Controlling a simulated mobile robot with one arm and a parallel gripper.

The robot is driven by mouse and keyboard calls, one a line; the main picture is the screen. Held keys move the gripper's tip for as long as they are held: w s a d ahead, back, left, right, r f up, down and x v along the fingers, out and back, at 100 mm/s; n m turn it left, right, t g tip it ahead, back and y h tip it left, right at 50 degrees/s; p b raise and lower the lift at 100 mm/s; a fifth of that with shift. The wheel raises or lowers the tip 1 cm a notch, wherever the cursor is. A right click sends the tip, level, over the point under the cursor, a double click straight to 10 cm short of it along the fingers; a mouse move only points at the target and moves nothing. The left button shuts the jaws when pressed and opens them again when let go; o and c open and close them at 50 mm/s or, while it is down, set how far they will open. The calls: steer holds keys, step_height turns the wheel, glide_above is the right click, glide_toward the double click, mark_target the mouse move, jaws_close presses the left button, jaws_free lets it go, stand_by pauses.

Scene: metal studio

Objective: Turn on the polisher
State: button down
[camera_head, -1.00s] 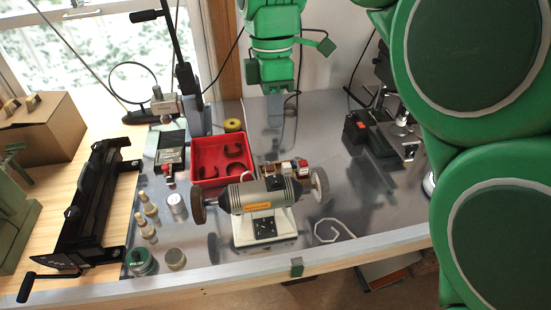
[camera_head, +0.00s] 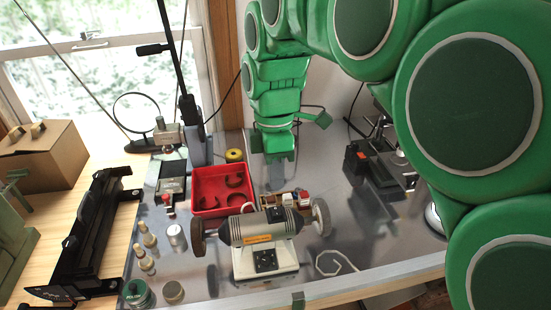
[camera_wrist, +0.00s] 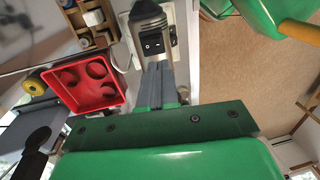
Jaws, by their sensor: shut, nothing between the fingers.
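The polisher (camera_head: 258,228) is a grey motor with a wheel at each end on a white base. It stands on the metal bench top. A black switch panel (camera_head: 266,261) is on the front of its base. In the wrist view the polisher (camera_wrist: 148,22) is at the top, with a black rocker switch (camera_wrist: 152,43) just beyond my fingertips. My gripper (camera_head: 276,186) is shut and empty, pointing down behind the polisher in the head view. Its grey fingers (camera_wrist: 159,66) also show in the wrist view. I cannot tell whether they touch the polisher.
A red tray (camera_head: 222,188) with dark rings is left of my gripper. A wooden organiser (camera_head: 272,202) stands close behind the polisher. Small bottles (camera_head: 146,262) and jars are at the left. Black equipment (camera_head: 370,165) is at the right. Some bench top right of the polisher is clear.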

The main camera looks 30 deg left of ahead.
mark_target(277, 214)
steer(key=shift+s+d+f, duration=0.15)
steer(key=shift+f, duration=1.7)
steer(key=shift+s+d+f, duration=0.15)
steer(key=shift+f, duration=1.65)
